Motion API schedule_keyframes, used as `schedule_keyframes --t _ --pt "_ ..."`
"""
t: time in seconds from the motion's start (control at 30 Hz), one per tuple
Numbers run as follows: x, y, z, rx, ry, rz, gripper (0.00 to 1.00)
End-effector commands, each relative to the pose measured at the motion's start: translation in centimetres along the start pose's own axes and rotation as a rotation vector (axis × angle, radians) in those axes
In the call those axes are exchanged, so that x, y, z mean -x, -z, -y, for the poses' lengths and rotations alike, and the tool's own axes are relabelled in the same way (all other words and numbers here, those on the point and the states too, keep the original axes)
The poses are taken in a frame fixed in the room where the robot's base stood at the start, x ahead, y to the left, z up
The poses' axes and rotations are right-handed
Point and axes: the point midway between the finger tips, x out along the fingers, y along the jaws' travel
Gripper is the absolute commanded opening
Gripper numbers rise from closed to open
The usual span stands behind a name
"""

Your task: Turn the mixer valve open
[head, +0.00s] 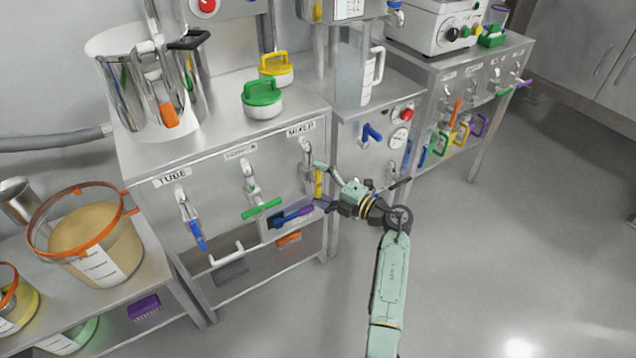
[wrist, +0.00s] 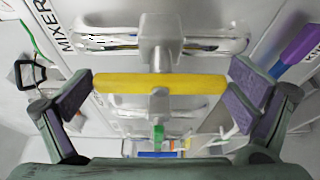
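The MIXER label (head: 301,128) is on the front panel of the steel cabinet, above a metal valve with a yellow handle (head: 319,183). The handle hangs downward in the head view. In the wrist view the yellow handle (wrist: 160,84) lies level across the picture, below its metal stem. My gripper (head: 324,188) is at the handle. In the wrist view my gripper (wrist: 160,95) is spread wide, with one purple-padded finger near each end of the handle. The fingers look close to the ends; I cannot tell whether they touch.
To the left are a valve with a green handle (head: 261,209) and the TUBE valve with a blue handle (head: 197,235). A blue and purple handle (head: 291,217) is close by. The floor at right is clear.

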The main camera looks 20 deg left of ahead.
Motion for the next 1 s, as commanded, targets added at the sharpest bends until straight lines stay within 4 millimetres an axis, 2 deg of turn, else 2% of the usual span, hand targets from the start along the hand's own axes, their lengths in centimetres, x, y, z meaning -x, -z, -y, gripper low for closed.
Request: schedule_keyframes --t 0.23,0.37,0.47,0.8,1.0 --pt "0.0 0.0 0.0 -0.003 -0.001 0.000 1.00" --pt "0.9 -0.1 0.0 -0.003 -0.001 0.002 1.00" --pt "2.4 -0.1 0.1 -0.003 -0.001 0.004 1.00" --pt "9.4 0.0 0.0 -0.001 -0.001 0.003 1.00" --pt "11.6 0.0 0.0 -0.002 0.000 0.001 1.00"
